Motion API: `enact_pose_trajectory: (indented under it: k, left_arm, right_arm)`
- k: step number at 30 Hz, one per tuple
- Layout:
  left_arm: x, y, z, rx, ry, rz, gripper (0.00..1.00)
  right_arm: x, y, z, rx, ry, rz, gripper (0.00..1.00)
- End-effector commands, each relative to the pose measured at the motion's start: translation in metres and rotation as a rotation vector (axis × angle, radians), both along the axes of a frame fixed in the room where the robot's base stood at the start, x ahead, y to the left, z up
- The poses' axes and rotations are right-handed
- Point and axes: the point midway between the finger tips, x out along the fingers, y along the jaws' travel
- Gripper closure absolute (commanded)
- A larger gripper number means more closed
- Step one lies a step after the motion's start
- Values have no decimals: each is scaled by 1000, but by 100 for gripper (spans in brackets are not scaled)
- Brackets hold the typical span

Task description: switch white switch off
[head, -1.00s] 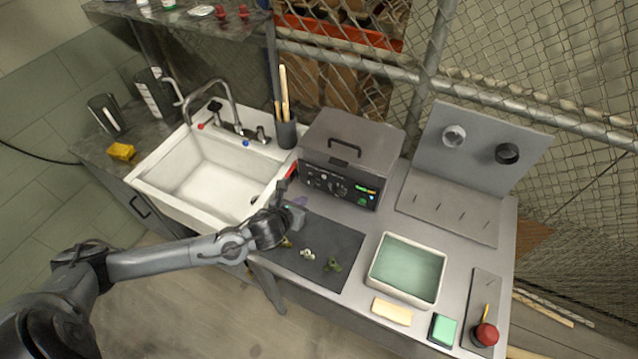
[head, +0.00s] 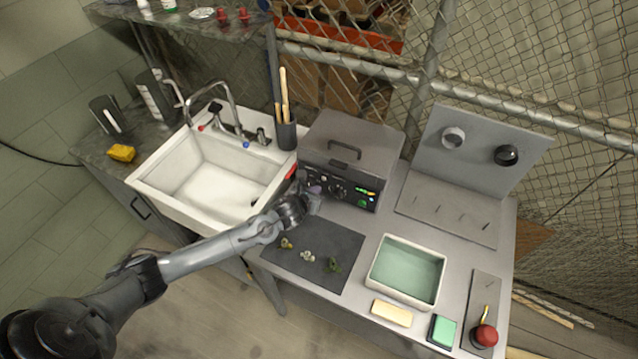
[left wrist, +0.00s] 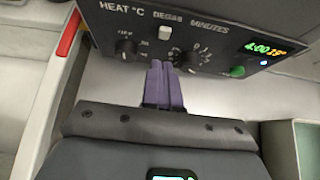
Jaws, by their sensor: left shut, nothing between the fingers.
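The white switch (left wrist: 166,32) is a small pale square on the dark control panel, below the DEGAS label in the left wrist view. The panel is on the front of the grey tank unit (head: 354,137). My left gripper (head: 314,196) is at the panel's lower left in the head view. Its purple fingers (left wrist: 164,70) are shut and empty, with tips just below the switch and between two black knobs. I cannot tell whether the tips touch the panel. The switch's on or off position is not clear. My right gripper is not in view.
The left knob (left wrist: 126,48), the minutes knob (left wrist: 190,60), a green button (left wrist: 237,71) and a lit display (left wrist: 265,48) surround the fingers. A red piece (left wrist: 68,32) is at the panel's left. A dark mat (head: 325,262) with small metal parts lies below.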

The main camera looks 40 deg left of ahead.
Motion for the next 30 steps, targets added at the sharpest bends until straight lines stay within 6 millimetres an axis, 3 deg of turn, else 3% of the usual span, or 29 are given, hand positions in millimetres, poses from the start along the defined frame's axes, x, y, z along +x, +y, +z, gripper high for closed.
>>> enact_pose_trajectory:
  k: [3, 9, 23, 28, 30]
  left_arm:
    - [15, 3, 7, -3, -4, 1, 100]
    - [27, 6, 9, -1, -2, 1, 100]
    - [30, 7, 10, -1, 0, 0, 100]
    - [38, 10, 20, -13, 60, -3, 100]
    - [35, 7, 10, -17, 59, -4, 100]
  right_arm:
    - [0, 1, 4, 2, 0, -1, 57]
    - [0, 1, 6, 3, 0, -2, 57]
    - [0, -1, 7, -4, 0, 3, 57]
    - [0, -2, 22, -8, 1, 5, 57]
    - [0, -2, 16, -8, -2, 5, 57]
